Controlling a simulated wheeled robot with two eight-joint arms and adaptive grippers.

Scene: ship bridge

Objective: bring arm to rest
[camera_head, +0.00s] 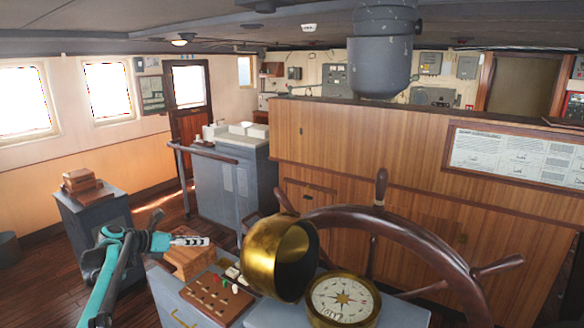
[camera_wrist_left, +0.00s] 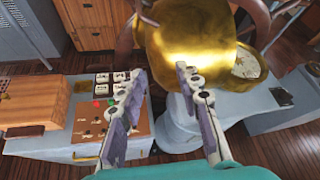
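My left gripper (camera_head: 190,241) is above the console, beside the brass binnacle hood. In the left wrist view its two fingers (camera_wrist_left: 155,95) stand apart with nothing between them. Behind and below the fingers are the console with its switch panel and the brass hood. The teal and black left arm (camera_head: 105,270) comes in from the lower left. My right gripper is not in either view.
The brass hood (camera_head: 278,258) and compass (camera_head: 343,300) stand right of the gripper. The ship's wheel (camera_head: 410,235) rises behind them. A wooden box (camera_head: 190,258) and switch panel (camera_head: 216,298) are on the console. Open floor (camera_head: 40,285) lies left.

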